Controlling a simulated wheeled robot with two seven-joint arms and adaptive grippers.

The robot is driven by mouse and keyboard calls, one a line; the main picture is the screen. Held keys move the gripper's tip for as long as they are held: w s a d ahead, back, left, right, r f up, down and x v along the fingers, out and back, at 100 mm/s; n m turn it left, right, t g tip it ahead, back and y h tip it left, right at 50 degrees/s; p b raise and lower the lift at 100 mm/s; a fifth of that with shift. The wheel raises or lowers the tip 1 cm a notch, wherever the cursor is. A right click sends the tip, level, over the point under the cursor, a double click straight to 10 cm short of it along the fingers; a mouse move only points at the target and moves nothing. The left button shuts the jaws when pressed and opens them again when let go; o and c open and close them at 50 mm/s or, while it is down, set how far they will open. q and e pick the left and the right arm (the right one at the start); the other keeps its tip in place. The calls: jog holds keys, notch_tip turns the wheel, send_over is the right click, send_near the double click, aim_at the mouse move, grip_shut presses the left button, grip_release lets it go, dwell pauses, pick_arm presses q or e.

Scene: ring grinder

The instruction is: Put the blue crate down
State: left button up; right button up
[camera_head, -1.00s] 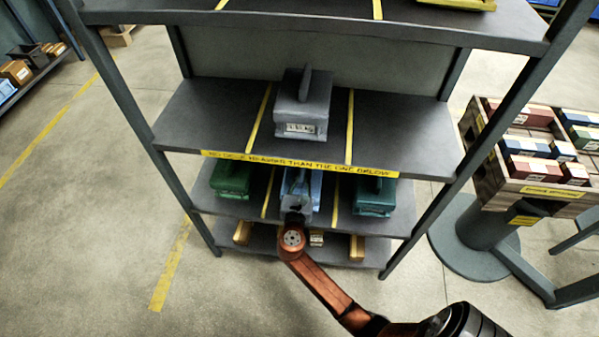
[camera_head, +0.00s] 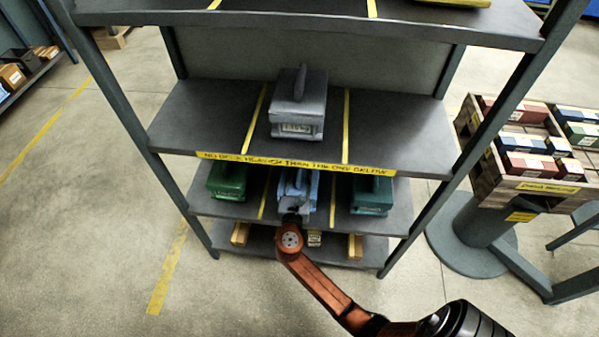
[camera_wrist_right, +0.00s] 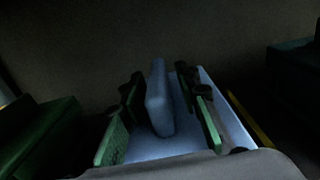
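The blue crate (camera_head: 312,190) stands in the middle bay of the lower shelf, between two green crates. It is partly hidden by my right gripper (camera_head: 293,208) in the head view. In the right wrist view, the crate's upright handle (camera_wrist_right: 158,98) stands between the two green-padded fingers of my right gripper (camera_wrist_right: 161,122). Gaps show on both sides of the handle, so the fingers are open around it and not pressing on it. The crate looks level and seems to rest on the shelf; its underside is hidden. My left gripper is not in view.
Green crates stand left (camera_head: 227,181) and right (camera_head: 372,196) of it, beyond yellow lines. A grey crate (camera_head: 298,115) sits on the shelf above, whose labelled front edge (camera_head: 295,163) overhangs. A wooden tray of small boxes (camera_head: 545,187) stands at right. Floor at left is clear.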

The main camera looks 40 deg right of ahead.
aim_at(298, 185)
jog(key=shift+r, duration=0.1)
